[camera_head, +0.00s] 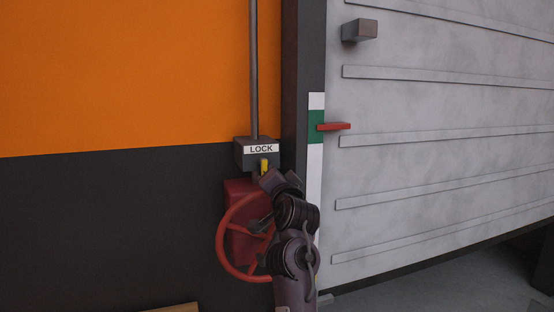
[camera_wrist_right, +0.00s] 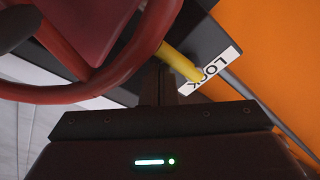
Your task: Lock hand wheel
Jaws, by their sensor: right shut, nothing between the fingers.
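A red hand wheel (camera_head: 221,250) stands in front of a red housing (camera_head: 235,187), partly hidden by my right arm. Above it is a dark box with a white LOCK label (camera_head: 261,149) and a short yellow lever (camera_head: 264,166). My right gripper (camera_head: 270,180) is just below the yellow lever, at the wheel's upper right. In the right wrist view the fingers (camera_wrist_right: 161,75) are shut and empty. The yellow lever (camera_wrist_right: 178,60) lies just beside the fingertips; whether they touch is unclear. The wheel rim (camera_wrist_right: 135,60) passes close by. My left gripper is out of view.
A vertical rod (camera_head: 254,70) runs up from the lock box along the orange and black wall (camera_head: 130,80). On the right are a ribbed grey panel (camera_head: 440,110), a red pointer (camera_head: 334,126) on a green and white strip (camera_head: 315,160), and a grey block (camera_head: 359,30).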

